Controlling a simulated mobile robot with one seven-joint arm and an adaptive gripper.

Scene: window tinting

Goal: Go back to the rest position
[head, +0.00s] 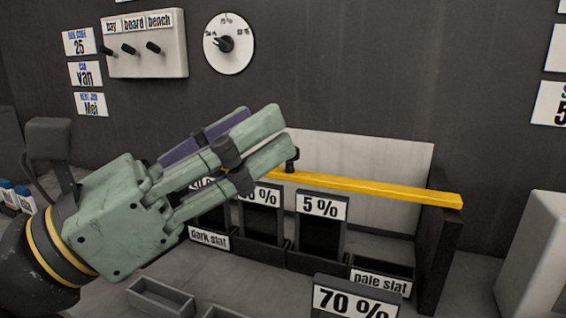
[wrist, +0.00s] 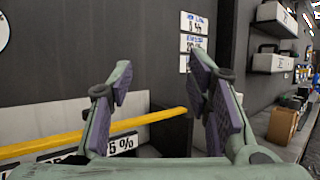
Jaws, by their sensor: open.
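My gripper (head: 268,135) is open and empty. In the head view it reaches in from the left, in front of the grey wall and the left part of the yellow bar. In the wrist view its two padded fingers (wrist: 165,95) stand apart with only the background between them. The arm hides part of the rack behind it.
A yellow bar (head: 380,187) spans the rack above the tint holders, including "5 %" (head: 320,206). A "70 %" holder (head: 353,300) stands in front. A switch panel (head: 145,45) and round dial (head: 229,43) are on the wall. A pale box (head: 535,255) stands at right.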

